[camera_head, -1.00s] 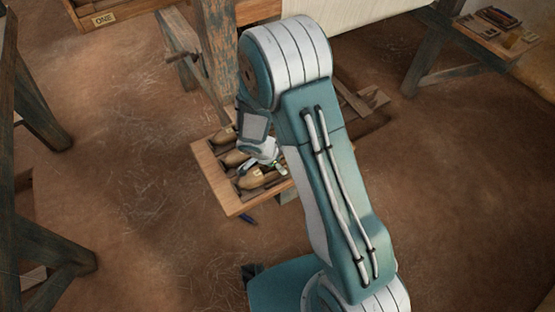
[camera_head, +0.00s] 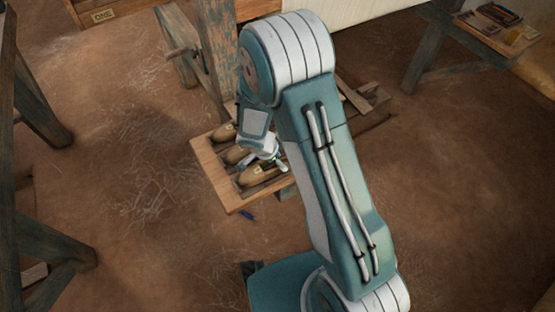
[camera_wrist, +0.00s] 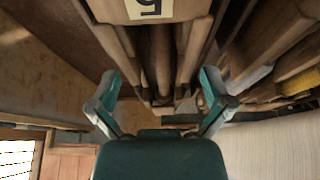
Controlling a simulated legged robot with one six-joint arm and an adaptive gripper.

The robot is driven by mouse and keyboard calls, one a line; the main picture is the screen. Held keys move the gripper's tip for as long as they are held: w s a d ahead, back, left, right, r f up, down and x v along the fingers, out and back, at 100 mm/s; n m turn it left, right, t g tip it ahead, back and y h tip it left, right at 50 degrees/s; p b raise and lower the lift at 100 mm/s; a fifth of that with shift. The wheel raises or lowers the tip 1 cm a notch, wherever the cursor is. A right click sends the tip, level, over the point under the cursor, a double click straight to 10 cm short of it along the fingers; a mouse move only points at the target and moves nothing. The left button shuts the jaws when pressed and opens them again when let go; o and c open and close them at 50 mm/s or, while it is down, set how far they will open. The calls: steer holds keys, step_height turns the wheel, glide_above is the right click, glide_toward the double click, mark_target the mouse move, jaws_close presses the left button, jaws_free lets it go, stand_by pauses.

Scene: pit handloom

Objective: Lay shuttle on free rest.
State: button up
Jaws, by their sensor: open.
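Several brown wooden shuttles lie in a shallow wooden rest tray (camera_head: 213,180) at the centre of the head view. One is the back shuttle (camera_head: 224,132), one the middle shuttle (camera_head: 235,155), and the front shuttle (camera_head: 255,176) lies nearest the tray's front edge. My gripper (camera_head: 272,163) is just above the front shuttle, its fingers small and partly hidden by my arm. In the wrist view my gripper (camera_wrist: 160,88) is open, with its fingers wide apart and nothing clasped. A wooden shuttle with a pale label (camera_wrist: 149,8), seemingly a 5 upside down, shows at the top edge.
A blue-painted loom post (camera_head: 218,50) stands behind the tray. A bench with small tools (camera_head: 497,25) is at the top right. A small dark blue object (camera_head: 246,215) lies on the earth floor before the tray.

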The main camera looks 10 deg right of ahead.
steer(key=shift+r, duration=3.65)
steer(key=shift+r, duration=0.25)
step_height(320, 180, up, 10)
steer(key=s+d+n, duration=0.2)
steer(key=s+n, duration=0.1)
steer(key=s+d+r+n+t+y, duration=0.1)
steer(key=s+r+n+t+y, duration=0.3)
steer(key=s+r+n, duration=0.7)
steer(key=s+r, duration=0.5)
steer(key=s, duration=0.1)
steer(key=shift+d+r, duration=0.3)
steer(key=shift+r, duration=0.1)
